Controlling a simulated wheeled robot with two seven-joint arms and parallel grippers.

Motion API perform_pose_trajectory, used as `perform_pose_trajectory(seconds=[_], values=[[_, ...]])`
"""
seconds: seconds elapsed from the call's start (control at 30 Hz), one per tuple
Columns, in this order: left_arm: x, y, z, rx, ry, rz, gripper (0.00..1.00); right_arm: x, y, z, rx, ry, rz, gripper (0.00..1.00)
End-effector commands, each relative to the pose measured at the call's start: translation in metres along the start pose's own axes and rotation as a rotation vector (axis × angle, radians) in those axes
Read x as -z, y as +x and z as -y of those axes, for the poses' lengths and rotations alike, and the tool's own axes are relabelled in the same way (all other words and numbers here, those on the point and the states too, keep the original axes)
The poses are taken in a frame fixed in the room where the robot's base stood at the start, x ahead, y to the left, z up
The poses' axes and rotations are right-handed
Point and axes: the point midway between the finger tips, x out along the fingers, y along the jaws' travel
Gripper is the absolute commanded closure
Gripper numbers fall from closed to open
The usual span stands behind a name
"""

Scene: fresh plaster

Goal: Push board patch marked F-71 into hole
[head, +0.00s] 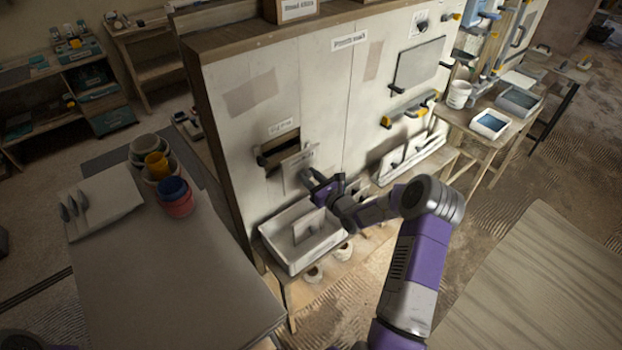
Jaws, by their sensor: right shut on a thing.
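A dark rectangular hole (268,158) opens in the pale wall panel, below a small label (283,128) that I cannot read clearly. A pale board patch (293,172) stands upright in front of the hole's right part and covers some of it. The patch is tilted against the opening, and the hole's left part shows dark. My right gripper (308,177) is shut on the patch from its right side. No F-71 mark is legible, and I cannot tell whether the patch touches the hole's edge.
A white tray (270,242) with another pale board (309,225) in it stands below the hole. A grey table (150,275) with stacked buckets (174,190) is at left. Tools hang on the wall at right. Floor between the wall and the right-hand board is open.

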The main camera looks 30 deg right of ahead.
Motion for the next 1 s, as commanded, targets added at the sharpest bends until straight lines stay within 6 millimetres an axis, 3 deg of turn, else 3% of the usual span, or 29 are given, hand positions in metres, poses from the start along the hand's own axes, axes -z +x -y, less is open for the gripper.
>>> perform_pose_trajectory(seconds=[1.0], values=[[0.001,0.028,0.010,0.000,0.000,0.000,0.57,0.000,0.082,-0.002,-0.002,0.000,0.006,0.93]])
